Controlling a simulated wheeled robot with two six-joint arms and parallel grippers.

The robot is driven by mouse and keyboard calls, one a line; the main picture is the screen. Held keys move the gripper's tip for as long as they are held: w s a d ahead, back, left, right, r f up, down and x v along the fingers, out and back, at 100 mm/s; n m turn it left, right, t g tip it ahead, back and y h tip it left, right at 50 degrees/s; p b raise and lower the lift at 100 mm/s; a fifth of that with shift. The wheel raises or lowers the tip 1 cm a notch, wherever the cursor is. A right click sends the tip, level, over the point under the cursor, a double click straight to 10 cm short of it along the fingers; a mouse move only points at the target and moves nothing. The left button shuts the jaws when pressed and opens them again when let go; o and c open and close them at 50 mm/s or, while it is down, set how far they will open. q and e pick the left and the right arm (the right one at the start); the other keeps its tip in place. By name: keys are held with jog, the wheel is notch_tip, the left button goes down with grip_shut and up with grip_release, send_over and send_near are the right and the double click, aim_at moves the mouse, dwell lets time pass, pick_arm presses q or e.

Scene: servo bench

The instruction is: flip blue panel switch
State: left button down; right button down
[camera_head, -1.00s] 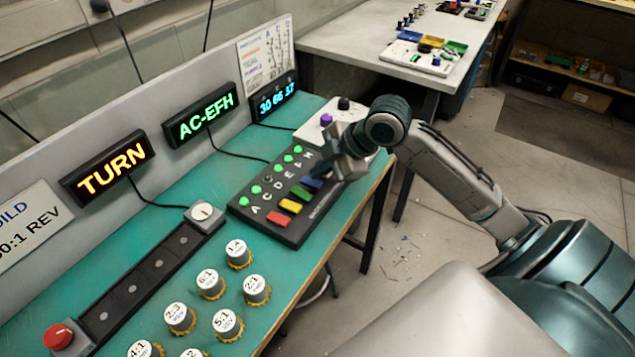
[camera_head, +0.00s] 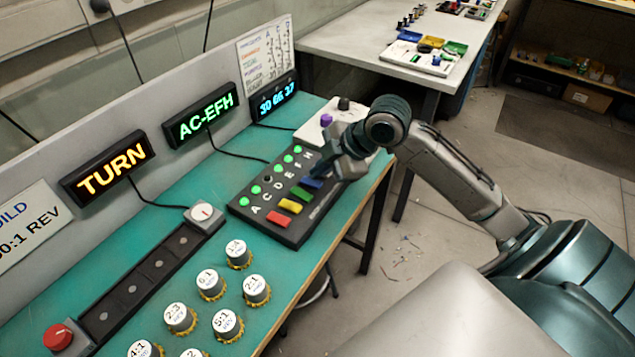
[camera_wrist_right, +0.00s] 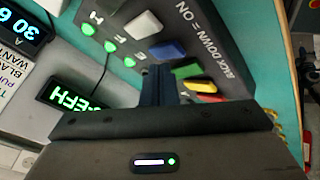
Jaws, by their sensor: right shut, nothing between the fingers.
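The blue panel switch (camera_head: 312,183) is a rocker on the dark switch panel (camera_head: 325,206), in a row with coloured rockers. It also shows in the right wrist view (camera_wrist_right: 167,50), just beyond my fingertips. My right gripper (camera_head: 335,170) is shut and empty, right at the blue switch's far side in the head view. In the right wrist view its dark fingers (camera_wrist_right: 158,72) point at the row, close to the blue and green rockers. I cannot tell whether they touch the blue one. My left gripper is not in view.
Green (camera_head: 301,193), yellow (camera_head: 290,206) and red (camera_head: 278,218) rockers sit nearby; a white one (camera_wrist_right: 143,25) shows in the wrist view. Green lamps line the panel. A purple knob (camera_head: 326,119) stands behind. Several labelled round gear parts stand on the teal bench (camera_head: 140,240) in front.

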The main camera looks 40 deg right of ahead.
aim_at(318, 183)
jog(key=shift+f, duration=0.15)
dwell(0.5)
jog(key=shift+f, duration=0.25)
jog(key=shift+s+f, duration=0.1)
jog(key=shift+f, duration=0.3)
dwell(0.5)
dwell(0.4)
jog(key=shift+r+p, duration=0.8)
jog(key=shift+r, duration=0.05)
jog(key=r+p, duration=0.5)
jog(key=shift+w+a, duration=0.15)
jog(key=shift+w, duration=0.25)
